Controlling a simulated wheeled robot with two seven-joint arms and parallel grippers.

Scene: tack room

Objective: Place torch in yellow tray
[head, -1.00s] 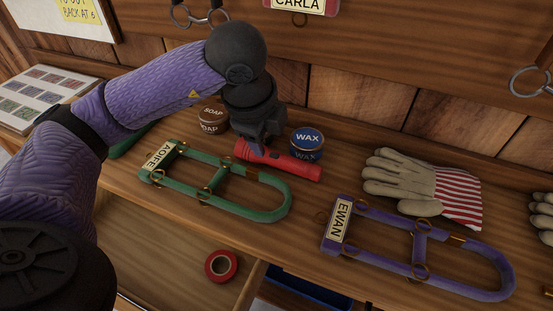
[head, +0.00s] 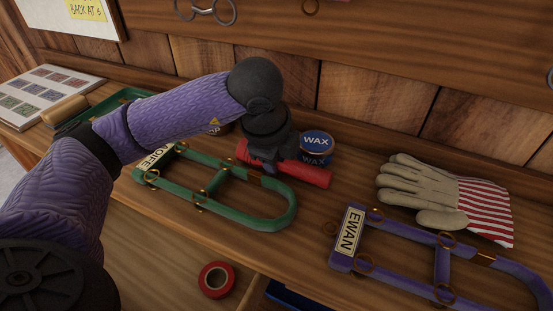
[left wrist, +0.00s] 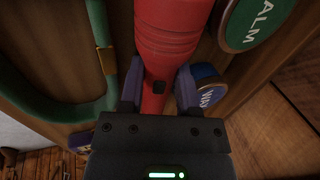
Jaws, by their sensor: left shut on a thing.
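The red torch (head: 308,174) lies lengthwise at the middle of the wooden bench, between the green halter and the wax tin. My left gripper (head: 264,163) comes down over it from above and is shut on its body. In the left wrist view the torch (left wrist: 166,35) passes between the two fingers of my left gripper (left wrist: 158,88). I cannot tell whether the torch is clear of the bench. A yellow tray is not visible in either view. My right gripper is not in view.
The blue wax tin (head: 317,146) stands close behind the torch. The green halter (head: 270,217) lies in front, the purple halter (head: 440,262) and gloves (head: 418,190) to the right. A green tray (head: 105,108) is at the left. An open drawer below holds red tape (head: 216,280).

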